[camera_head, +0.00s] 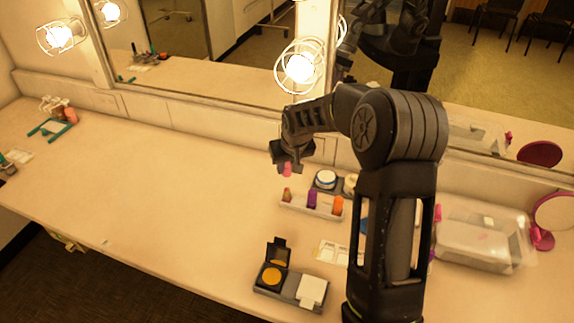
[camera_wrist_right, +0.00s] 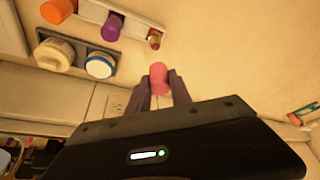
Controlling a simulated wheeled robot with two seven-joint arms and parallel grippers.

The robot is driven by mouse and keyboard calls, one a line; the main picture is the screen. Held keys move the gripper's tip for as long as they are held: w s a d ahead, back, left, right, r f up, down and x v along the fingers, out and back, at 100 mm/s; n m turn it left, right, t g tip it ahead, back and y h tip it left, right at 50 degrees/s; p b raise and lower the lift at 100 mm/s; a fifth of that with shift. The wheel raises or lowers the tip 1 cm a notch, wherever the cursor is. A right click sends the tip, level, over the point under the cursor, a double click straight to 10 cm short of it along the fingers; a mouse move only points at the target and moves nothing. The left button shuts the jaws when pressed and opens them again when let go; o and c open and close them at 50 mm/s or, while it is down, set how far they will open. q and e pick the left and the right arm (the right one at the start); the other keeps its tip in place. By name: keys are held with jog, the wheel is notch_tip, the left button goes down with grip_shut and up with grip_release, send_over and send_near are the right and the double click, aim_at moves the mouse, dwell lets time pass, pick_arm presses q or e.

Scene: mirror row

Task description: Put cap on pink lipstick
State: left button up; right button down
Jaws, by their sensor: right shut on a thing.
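My right gripper (camera_head: 287,168) is shut on a pink cap (camera_head: 287,171), which hangs below the fingertips. In the right wrist view, the cap (camera_wrist_right: 159,78) sits between the two dark fingers (camera_wrist_right: 160,90). An open lipstick (camera_head: 287,195) with a reddish tip stands at the left end of a white rack (camera_head: 325,214); it also shows in the right wrist view (camera_wrist_right: 155,39). The cap is apart from the lipstick, on its mirror side and above the counter. My left gripper is not in view.
The rack also holds purple (camera_head: 311,199) and orange (camera_head: 338,205) capped lipsticks. Behind it is a grey tray with a blue-rimmed jar (camera_head: 326,179). An open compact (camera_head: 272,275) lies in front; a clear bag (camera_head: 483,235) is right. The counter's left is largely free.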

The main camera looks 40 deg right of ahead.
jog(key=b, duration=0.2)
send_over(287, 189)
jog(key=shift+f, duration=2.2)
jog(key=shift+f+b, duration=0.65)
jog(key=shift+b, duration=0.15)
jog(key=shift+s+b, duration=0.1)
jog(key=shift+b, duration=0.25)
jog(key=shift+f+b, duration=1.35)
jog(key=shift+b, duration=0.15)
dwell(1.1)
jog(key=c, duration=1.1)
grip_release()
jog(key=shift+o, duration=0.3)
